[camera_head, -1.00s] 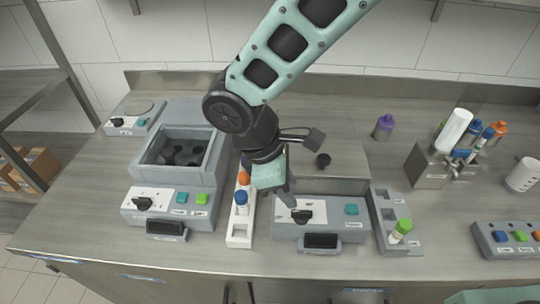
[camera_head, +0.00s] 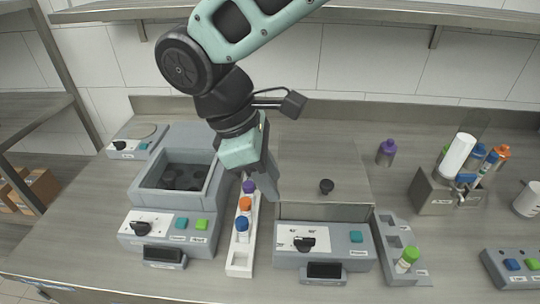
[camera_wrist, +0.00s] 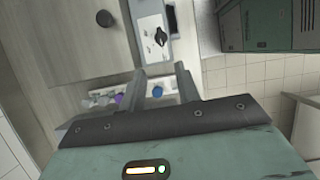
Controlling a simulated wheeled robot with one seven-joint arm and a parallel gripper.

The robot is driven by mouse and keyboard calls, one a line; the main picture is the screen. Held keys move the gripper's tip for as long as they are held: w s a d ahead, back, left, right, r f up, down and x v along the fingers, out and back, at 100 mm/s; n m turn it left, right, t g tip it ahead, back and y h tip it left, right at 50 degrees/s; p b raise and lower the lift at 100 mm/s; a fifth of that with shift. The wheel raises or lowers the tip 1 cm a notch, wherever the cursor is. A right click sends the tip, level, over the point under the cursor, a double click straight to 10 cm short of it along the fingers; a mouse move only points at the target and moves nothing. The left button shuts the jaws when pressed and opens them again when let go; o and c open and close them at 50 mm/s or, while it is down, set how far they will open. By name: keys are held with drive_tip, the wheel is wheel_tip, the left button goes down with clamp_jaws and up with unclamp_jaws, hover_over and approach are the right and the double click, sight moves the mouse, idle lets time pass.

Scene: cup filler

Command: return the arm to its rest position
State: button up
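My gripper (camera_head: 270,187) hangs from my arm above the counter, just right of the white tube rack (camera_head: 240,258), fingers pointing down. In the wrist view the two fingers of my gripper (camera_wrist: 160,72) stand apart with nothing between them, so it is open and empty. The rack holds tubes with a purple cap (camera_head: 249,186), an orange cap (camera_head: 245,203) and a blue cap (camera_head: 242,224). In the wrist view the blue cap (camera_wrist: 158,91) shows past the fingers.
A grey bath unit (camera_head: 150,200) stands left of the rack. A grey device with a black knob (camera_head: 305,243) stands to the right, beside a small rack with a green-capped tube (camera_head: 407,258). A shelf (camera_head: 400,13) runs above.

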drive_tip(key=s+d+f+m+y, duration=0.1)
drive_tip(key=s+d+m+y, duration=0.4)
drive_tip(key=s+d+m, duration=0.5)
drive_tip(key=s+d, duration=0.1)
drive_tip(key=d, duration=0.4)
drive_tip(key=shift+s+d+f, duration=0.2)
drive_tip(key=shift+s+f, duration=0.2)
